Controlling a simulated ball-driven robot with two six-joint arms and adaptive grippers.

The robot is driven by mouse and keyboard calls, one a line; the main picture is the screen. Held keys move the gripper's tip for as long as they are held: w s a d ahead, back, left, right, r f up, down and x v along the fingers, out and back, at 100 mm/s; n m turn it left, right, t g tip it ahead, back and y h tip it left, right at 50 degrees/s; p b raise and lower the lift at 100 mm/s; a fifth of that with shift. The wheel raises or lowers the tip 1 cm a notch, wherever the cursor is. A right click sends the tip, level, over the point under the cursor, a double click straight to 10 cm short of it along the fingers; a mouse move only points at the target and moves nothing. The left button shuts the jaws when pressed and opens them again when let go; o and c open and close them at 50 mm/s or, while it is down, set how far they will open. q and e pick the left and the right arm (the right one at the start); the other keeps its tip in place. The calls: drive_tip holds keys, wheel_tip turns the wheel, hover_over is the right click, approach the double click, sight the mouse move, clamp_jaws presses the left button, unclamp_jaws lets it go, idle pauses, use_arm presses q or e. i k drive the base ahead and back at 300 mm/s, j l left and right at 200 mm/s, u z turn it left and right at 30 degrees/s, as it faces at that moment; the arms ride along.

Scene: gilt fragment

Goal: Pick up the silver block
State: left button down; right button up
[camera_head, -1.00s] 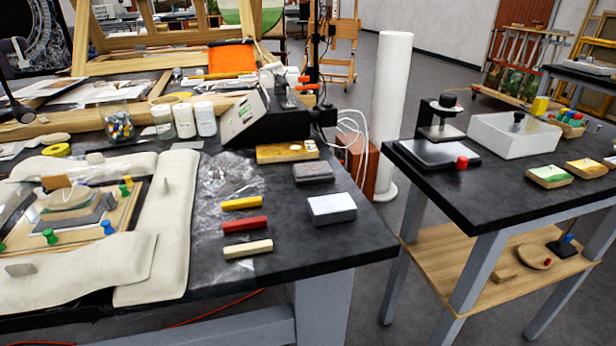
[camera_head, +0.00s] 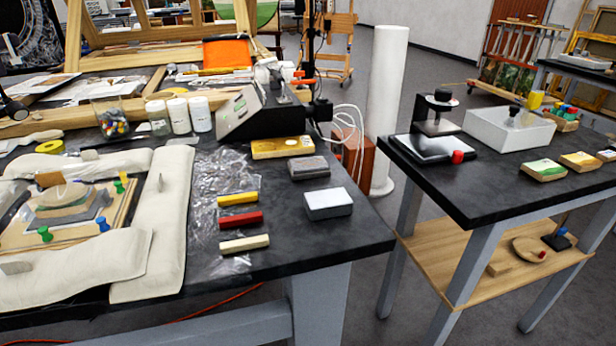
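A pale silver-white block (camera_head: 328,204) with a light top and grey sides lies flat near the right edge of the black worktable (camera_head: 330,258). A darker grey block (camera_head: 309,167) lies just behind it, apart from it. I cannot tell for sure which one is called silver; the front one looks the brightest. Neither of my grippers is in view, and nothing touches either block.
Yellow (camera_head: 238,198), red (camera_head: 241,220) and cream (camera_head: 244,244) sticks lie left of the blocks on clear plastic film. A yellow block (camera_head: 283,147) lies behind. A gap separates this table from the right-hand table (camera_head: 480,190). A white column (camera_head: 388,110) stands beyond.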

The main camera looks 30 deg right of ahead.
sight(334, 203)
drive_tip(key=j+z, duration=0.1)
drive_tip(key=z, duration=1.4)
